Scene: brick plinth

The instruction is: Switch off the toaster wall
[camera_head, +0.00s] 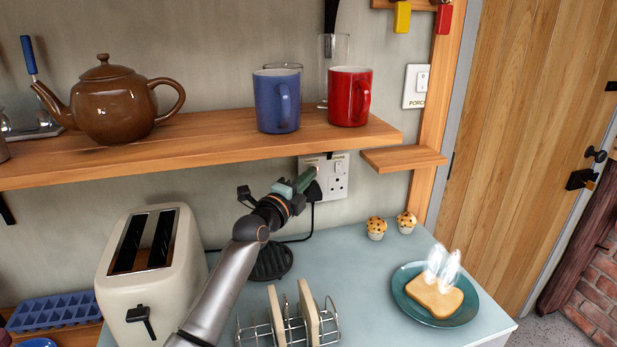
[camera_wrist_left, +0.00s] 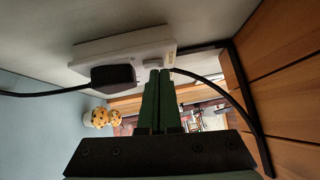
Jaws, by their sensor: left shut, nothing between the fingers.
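The white wall socket (camera_head: 338,180) is on the wall under the shelf, behind the worktop. A black plug (camera_head: 314,191) with a black cable sits in its left side. My left gripper (camera_head: 307,177) is shut and empty, its green fingertips at the upper left of the socket, partly covering it. In the left wrist view the closed fingers (camera_wrist_left: 158,76) point at the socket plate (camera_wrist_left: 125,50), beside the black plug (camera_wrist_left: 113,76). I cannot tell whether the tips touch a switch. The cream toaster (camera_head: 188,255) stands on the left, both slots empty. My right gripper is not in view.
The wooden shelf (camera_head: 215,146) runs just above my left arm, with a teapot (camera_head: 112,105), blue mug (camera_head: 276,105) and red mug (camera_head: 349,98). A toast rack (camera_head: 285,318), two muffins (camera_head: 376,228) and a plate (camera_head: 462,311) with steaming toast are on the worktop.

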